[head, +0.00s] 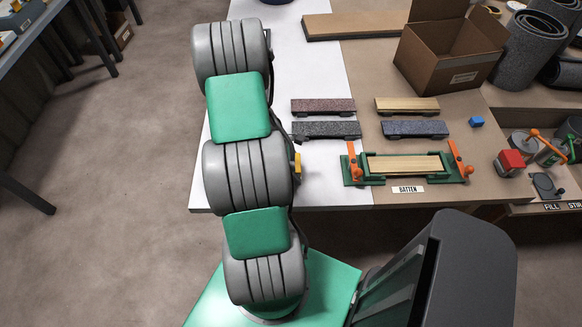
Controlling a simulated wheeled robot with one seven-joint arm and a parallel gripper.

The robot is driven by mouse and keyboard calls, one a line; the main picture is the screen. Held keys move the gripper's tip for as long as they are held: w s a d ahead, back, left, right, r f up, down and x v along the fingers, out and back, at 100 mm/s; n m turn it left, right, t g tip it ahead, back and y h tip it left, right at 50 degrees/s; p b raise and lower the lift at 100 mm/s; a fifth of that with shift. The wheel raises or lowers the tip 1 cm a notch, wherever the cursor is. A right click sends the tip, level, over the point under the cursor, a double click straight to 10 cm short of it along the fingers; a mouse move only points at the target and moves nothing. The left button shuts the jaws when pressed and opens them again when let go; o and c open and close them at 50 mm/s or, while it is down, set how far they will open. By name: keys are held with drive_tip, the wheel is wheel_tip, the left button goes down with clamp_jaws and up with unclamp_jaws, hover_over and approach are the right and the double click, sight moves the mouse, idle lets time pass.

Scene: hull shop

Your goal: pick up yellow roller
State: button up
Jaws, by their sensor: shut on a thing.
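A small yellow piece (298,163) shows at the right edge of my arm's middle link, over the white part of the bench. The arm hides the rest of it, so I cannot tell whether it is the yellow roller, or whether it is held or lying on the bench. My gripper is hidden behind my arm links, and its fingers do not show.
White bench around my arm is clear.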

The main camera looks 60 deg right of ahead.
clamp_jaws()
idle(0.4)
